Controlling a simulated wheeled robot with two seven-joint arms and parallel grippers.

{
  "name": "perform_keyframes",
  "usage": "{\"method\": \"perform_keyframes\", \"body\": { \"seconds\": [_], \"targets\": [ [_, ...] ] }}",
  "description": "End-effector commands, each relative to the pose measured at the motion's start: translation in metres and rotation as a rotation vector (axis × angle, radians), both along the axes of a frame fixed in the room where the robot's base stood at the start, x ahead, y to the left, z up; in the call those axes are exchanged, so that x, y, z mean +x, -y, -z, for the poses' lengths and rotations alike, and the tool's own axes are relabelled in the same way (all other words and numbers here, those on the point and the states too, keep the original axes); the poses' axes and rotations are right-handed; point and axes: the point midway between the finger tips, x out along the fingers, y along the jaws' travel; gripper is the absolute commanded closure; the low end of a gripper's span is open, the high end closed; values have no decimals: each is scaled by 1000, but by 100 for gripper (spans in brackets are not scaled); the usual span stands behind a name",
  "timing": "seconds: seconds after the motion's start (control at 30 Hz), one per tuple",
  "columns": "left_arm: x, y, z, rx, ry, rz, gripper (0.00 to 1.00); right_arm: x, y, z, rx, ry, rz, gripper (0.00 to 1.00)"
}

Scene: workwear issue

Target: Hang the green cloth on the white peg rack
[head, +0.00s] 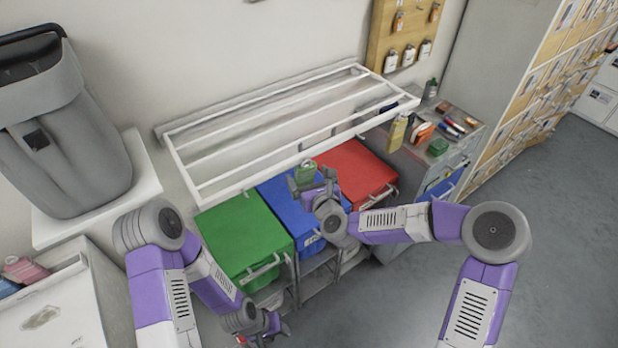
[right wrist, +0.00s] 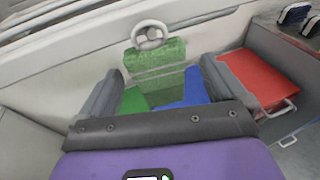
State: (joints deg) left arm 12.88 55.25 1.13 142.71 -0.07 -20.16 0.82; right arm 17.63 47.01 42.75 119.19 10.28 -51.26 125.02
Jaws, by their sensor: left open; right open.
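The green cloth (head: 306,172) is a small folded piece at the front bar of the white rack (head: 290,153). In the right wrist view the cloth (right wrist: 157,55) hangs below a pale ring (right wrist: 150,35); whether the ring sits on a peg I cannot tell. My right gripper (head: 313,182) is open, its fingers (right wrist: 160,92) on either side of the cloth's lower part, with gaps visible. My left gripper (head: 265,332) is open and empty, low at the bottom of the head view, away from the cloth.
Below the rack stand green (head: 245,236), blue (head: 290,208) and red (head: 350,172) lidded bins. A grey cabinet (head: 465,120) with bottles and small items stands right of them. A grey backpack-like bag (head: 70,140) stands on a white stand at left. The floor (head: 560,240) at right is clear.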

Motion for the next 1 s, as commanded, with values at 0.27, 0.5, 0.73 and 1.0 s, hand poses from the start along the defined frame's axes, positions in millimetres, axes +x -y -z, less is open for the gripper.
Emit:
{"method": "perform_keyframes", "body": {
  "seconds": [0.27, 0.5, 0.73, 1.0],
  "targets": [
    [0, 0, 1, 0, 0, 0, 57, -8, 4, -2, -1, 0, 1, 2],
    [0, 0, 5, 0, 0, 0, 57, -42, 17, -9, -1, 0, 2, 2],
    [0, 0, 6, 0, 0, 0, 57, -66, 26, -15, 0, 0, 1, 2],
    [0, 0, 8, 0, 0, 0, 57, -71, 26, -3, -57, -7, -22, 2]
  ]
}}
